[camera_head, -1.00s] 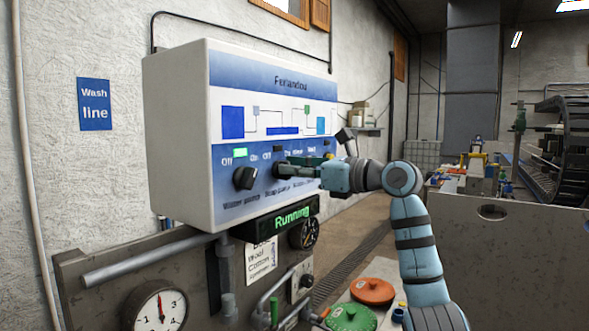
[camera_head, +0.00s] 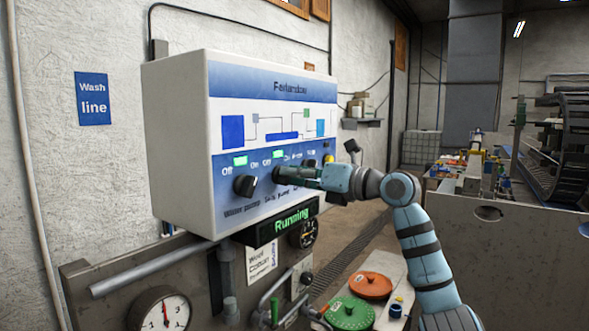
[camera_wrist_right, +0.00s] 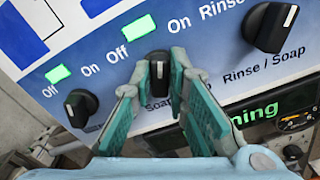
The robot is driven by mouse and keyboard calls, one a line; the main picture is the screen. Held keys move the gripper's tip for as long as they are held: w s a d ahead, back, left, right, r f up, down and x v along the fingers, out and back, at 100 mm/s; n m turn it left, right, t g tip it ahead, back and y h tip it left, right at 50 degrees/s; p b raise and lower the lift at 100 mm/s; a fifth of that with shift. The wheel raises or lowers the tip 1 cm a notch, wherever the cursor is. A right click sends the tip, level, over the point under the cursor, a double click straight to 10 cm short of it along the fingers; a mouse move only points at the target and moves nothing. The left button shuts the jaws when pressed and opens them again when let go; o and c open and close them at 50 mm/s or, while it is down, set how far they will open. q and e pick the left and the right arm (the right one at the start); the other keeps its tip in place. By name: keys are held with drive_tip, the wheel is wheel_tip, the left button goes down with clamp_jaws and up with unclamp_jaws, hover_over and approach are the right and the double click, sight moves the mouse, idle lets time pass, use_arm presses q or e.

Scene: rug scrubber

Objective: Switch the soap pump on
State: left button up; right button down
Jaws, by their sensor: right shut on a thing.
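The soap pump knob (camera_wrist_right: 158,68) is a black knob with a pale mark on the control panel (camera_wrist_right: 110,45). My right gripper (camera_wrist_right: 160,76) is shut on it, with one finger on each side. In the head view, my right gripper (camera_head: 290,173) reaches in from the right and hides most of that knob. The lamp above the soap pump knob (camera_wrist_right: 137,28) is lit green. It is also lit green in the head view (camera_head: 278,154). My left gripper is not in view.
The water pump knob (camera_head: 245,186) is left of my gripper, under another green lamp (camera_head: 240,160). The rinse/soap knob (camera_wrist_right: 270,27) is to the right. A display (camera_head: 285,222) below the panel reads "Running". A gauge (camera_head: 161,311) and pipes are lower down.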

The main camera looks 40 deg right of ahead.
drive_tip(key=shift+r+m, duration=0.1)
drive_tip(key=shift+m, duration=0.4)
drive_tip(key=c, duration=1.6)
unclamp_jaws()
drive_tip(key=shift+d, duration=0.1)
drive_tip(key=shift+o, duration=0.2)
